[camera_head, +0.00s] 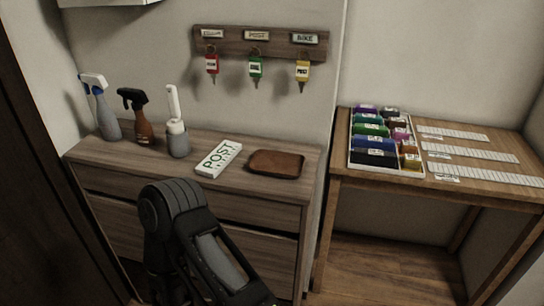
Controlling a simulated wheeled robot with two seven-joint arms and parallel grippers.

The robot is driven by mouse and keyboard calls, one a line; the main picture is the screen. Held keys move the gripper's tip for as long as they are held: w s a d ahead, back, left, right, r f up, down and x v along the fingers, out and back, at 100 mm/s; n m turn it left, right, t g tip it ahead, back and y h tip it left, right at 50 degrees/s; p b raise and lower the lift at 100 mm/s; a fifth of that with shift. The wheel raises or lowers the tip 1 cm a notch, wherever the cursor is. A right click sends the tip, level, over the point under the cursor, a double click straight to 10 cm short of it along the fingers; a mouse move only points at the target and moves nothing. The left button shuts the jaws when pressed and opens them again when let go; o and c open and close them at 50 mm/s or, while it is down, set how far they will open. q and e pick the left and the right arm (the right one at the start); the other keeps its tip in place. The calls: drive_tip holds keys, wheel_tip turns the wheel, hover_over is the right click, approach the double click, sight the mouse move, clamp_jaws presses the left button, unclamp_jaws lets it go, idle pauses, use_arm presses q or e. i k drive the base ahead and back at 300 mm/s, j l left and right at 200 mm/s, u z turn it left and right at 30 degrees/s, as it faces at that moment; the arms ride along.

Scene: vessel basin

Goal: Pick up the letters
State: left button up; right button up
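A white rectangular item marked POST in green (219,158) lies flat on top of the wooden cabinet, angled a little. I cannot tell whether it is a stack of letters or a box. No other clear letters show. One of my dark arms rises from the bottom edge in front of the cabinet drawers, below the white item and apart from it. Neither of my grippers shows in this view.
Spray bottles (104,108) (138,118) and a grey bottle (178,138) stand left. Keys (255,68) hang on a wall rack (232,43). A right-hand table (350,180) holds a tray of colored items (425,172).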

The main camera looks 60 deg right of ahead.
sight(212, 167)
drive_tip(key=z, duration=1.7)
